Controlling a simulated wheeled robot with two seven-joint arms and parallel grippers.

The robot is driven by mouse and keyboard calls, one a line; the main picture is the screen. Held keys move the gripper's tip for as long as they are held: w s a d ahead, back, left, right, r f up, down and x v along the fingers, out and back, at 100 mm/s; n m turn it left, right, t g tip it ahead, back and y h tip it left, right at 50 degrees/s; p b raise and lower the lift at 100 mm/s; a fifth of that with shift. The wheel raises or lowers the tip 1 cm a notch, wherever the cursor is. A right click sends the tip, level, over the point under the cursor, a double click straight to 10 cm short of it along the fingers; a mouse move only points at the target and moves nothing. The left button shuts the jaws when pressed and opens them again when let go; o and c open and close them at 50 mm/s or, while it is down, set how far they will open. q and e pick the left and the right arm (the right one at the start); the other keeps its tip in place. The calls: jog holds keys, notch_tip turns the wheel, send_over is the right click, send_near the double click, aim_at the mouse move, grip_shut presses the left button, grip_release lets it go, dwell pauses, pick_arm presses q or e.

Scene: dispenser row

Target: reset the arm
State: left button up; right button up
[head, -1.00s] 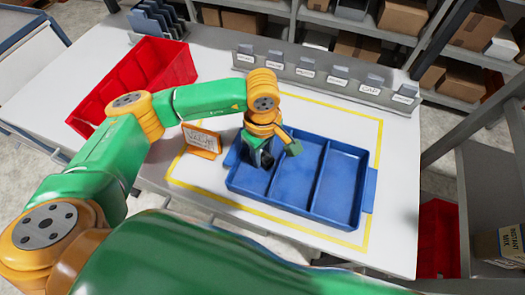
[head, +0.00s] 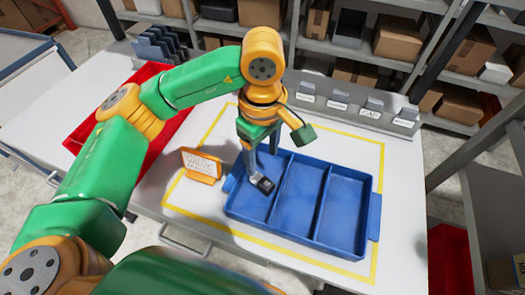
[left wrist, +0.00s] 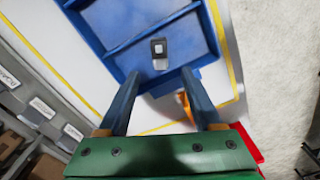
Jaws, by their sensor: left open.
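My left gripper (head: 263,165) is open and empty, pointing down above the left compartment of the blue tray (head: 345,205). A small dark item with a pale patch (head: 264,185) lies in that compartment, below the fingers and apart from them. In the left wrist view the item (left wrist: 158,48) lies on the tray floor beyond the spread fingertips (left wrist: 160,76). The other two compartments look empty. My right gripper is not in view.
An orange-framed card (head: 201,165) stands left of the tray, inside a yellow outline. A red bin (head: 150,82) is partly hidden behind my left arm. A grey row of labelled dispensers (head: 350,105) stands along the back edge. Shelves with boxes are behind.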

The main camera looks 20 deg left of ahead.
pick_arm(q)
jog(key=shift+r, duration=1.1)
